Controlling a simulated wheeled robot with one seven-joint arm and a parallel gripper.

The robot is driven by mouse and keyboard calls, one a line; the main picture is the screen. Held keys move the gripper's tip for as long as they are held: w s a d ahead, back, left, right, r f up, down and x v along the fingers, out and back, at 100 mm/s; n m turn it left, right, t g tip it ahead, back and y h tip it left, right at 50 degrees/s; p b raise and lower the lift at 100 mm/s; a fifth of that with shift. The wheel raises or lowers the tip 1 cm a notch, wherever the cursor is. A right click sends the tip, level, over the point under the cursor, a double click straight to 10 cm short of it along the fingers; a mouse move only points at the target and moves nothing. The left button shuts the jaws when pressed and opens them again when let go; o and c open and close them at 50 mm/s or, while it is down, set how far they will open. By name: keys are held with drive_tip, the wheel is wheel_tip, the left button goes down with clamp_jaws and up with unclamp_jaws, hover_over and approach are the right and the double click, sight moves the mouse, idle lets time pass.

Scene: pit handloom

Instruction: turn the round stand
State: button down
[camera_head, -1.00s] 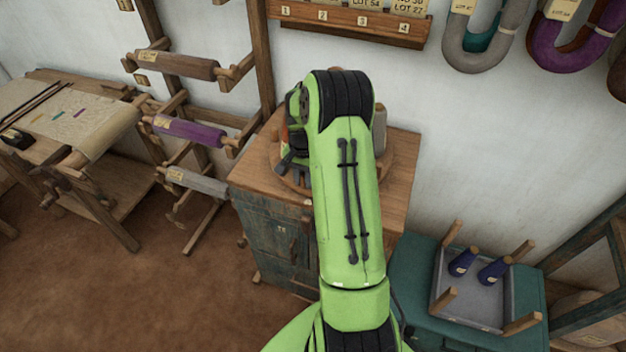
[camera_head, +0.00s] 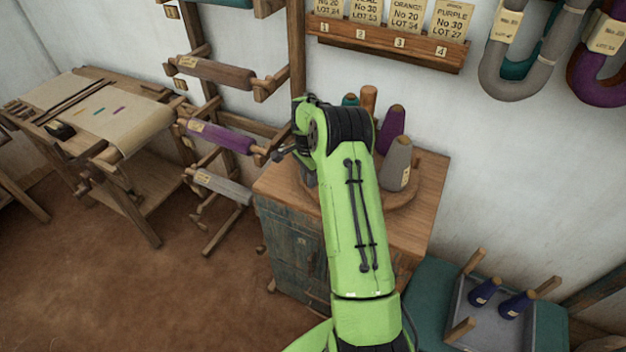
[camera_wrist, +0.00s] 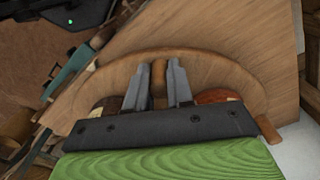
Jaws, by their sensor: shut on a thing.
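The round stand (camera_head: 401,199) is a wooden disc on top of a cabinet. A grey cone (camera_head: 397,165), a purple cone (camera_head: 391,130), a teal cone (camera_head: 350,99) and a wooden post (camera_head: 369,101) stand on it; my arm hides its front left. In the wrist view the disc (camera_wrist: 215,75) curves behind my gripper (camera_wrist: 159,70), with parts of cones at both sides. My gripper is shut on an upright wooden peg (camera_wrist: 158,82) at the stand. In the head view my arm hides the fingertips.
The wooden cabinet (camera_head: 283,245) carries the stand close to the wall. A rack with a purple roll (camera_head: 220,137) is at left. A numbered card shelf (camera_head: 385,44) and yarn hanks (camera_head: 515,60) are above. A grey tray (camera_head: 492,318) with blue cones is at lower right.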

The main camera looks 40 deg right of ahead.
drive_tip(key=shift+w+m, duration=0.4)
drive_tip(key=shift+w, duration=0.15)
drive_tip(key=shift+d, duration=0.1)
drive_tip(key=c, duration=1)
unclamp_jaws()
wheel_tip(320, 180, up, 16)
drive_tip(key=p, duration=0.1)
drive_tip(key=shift+p, duration=0.4)
drive_tip(key=shift+f, duration=0.15)
